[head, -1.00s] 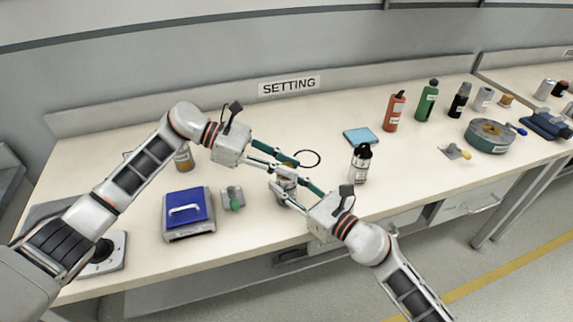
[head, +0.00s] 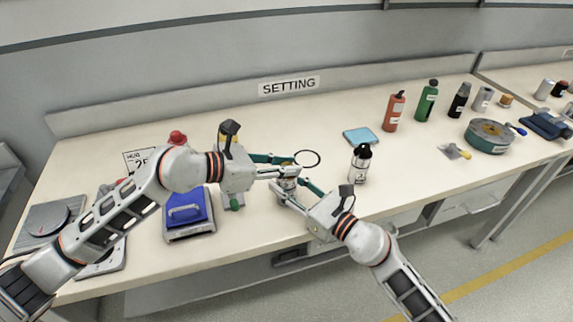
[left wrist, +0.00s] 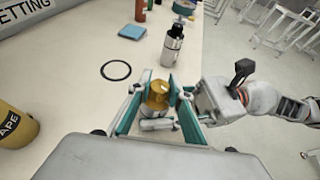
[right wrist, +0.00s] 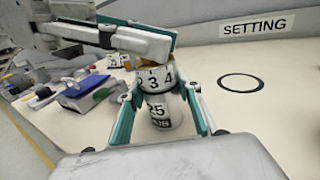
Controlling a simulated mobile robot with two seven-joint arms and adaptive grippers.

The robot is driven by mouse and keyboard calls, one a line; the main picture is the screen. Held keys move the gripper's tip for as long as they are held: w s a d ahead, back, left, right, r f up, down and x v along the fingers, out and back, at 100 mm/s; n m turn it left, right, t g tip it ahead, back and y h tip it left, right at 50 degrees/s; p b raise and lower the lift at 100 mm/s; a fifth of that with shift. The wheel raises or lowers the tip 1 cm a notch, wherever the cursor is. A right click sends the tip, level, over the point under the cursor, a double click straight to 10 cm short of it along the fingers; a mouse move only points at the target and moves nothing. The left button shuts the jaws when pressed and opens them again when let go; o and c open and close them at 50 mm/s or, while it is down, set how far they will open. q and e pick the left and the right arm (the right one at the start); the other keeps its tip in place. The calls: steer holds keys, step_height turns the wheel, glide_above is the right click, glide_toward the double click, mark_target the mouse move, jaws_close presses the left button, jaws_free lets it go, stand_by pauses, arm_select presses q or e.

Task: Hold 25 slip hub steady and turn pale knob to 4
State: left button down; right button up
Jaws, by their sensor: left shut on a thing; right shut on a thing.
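The 25 slip hub (right wrist: 160,115) stands upright on the bench, a white cylinder with a black "25". Above it is the pale knob (right wrist: 154,79), a white ring with 2, 3 and 4 showing, 3 near the middle in the right wrist view. An amber top (left wrist: 157,93) shows in the left wrist view. My left gripper (head: 284,168) is shut on the knob from the upper left. My right gripper (head: 291,192) is shut on the hub below, its fingers on both sides. A pointer mark is not visible.
A black-capped bottle (head: 360,164) stands close on the right, with a black ring (head: 307,158) behind. A yellow tape roll (left wrist: 14,127) stands near my left gripper.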

arm_select(q)
steer(key=shift+a+f+n+t+y, duration=0.1)
steer(key=shift+f+n+t+y, duration=0.15)
steer(key=shift+n+t+y, duration=0.4)
steer(key=c, duration=1.8)
jaws_free()
steer(key=shift+r, duration=0.1)
steer(key=shift+r, duration=0.1)
steer(key=v, duration=1.2)
steer(key=shift+f, duration=0.3)
